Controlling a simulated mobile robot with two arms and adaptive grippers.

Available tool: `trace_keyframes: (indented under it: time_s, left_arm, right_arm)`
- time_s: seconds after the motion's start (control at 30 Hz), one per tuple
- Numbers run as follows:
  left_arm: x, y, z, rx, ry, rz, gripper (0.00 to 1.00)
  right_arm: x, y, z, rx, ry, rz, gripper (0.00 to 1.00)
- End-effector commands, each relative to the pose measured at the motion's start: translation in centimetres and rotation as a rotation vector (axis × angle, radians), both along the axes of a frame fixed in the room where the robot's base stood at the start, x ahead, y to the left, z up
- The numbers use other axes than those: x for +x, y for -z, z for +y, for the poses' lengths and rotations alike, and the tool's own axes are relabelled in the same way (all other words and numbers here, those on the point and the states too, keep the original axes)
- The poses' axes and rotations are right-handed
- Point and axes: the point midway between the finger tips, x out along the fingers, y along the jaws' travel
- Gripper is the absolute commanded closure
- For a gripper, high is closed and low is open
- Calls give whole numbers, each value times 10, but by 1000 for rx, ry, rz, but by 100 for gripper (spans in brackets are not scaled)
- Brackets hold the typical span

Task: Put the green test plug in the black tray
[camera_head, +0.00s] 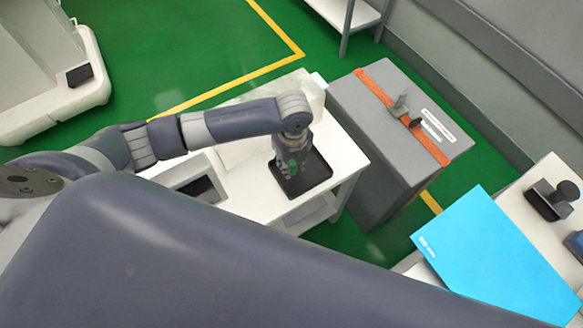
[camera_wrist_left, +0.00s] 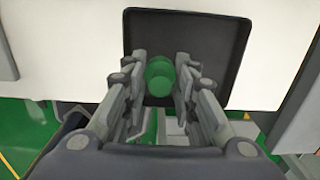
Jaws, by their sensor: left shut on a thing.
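The black tray (camera_head: 316,176) lies flat on a white table in the head view. It also fills the upper middle of the left wrist view (camera_wrist_left: 222,50). My left gripper (camera_head: 291,170) points down over the tray. In the left wrist view its fingers (camera_wrist_left: 160,85) are shut on the green test plug (camera_wrist_left: 160,72), which shows between them over the tray's near part. I cannot tell whether the plug touches the tray floor. In the head view the gripper mostly hides the plug. My right gripper is not in view.
The white table (camera_head: 245,200) carries a dark-topped item (camera_head: 197,190) left of the tray. A grey cabinet (camera_head: 350,110) with an orange strap stands close on the right. A blue panel (camera_head: 490,250) lies at the lower right. Green floor surrounds the furniture.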

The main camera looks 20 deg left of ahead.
Motion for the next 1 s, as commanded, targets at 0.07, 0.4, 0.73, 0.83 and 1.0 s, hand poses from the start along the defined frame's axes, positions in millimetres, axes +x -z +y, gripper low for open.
trace_keyframes:
  time_s: [0.07,0.4,0.73,0.83,1.0]
  left_arm:
    - [-1,15,0,0,0,4,90]
    - [0,35,0,0,0,-2,90]
    - [-1,37,0,0,0,-1,66]
    - [-1,37,0,0,0,-1,66]
    - [-1,36,0,0,0,-1,66]
  right_arm:
    - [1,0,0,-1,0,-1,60]
    - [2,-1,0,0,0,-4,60]
    - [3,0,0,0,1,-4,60]
    - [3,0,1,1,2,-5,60]
    - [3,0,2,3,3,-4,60]
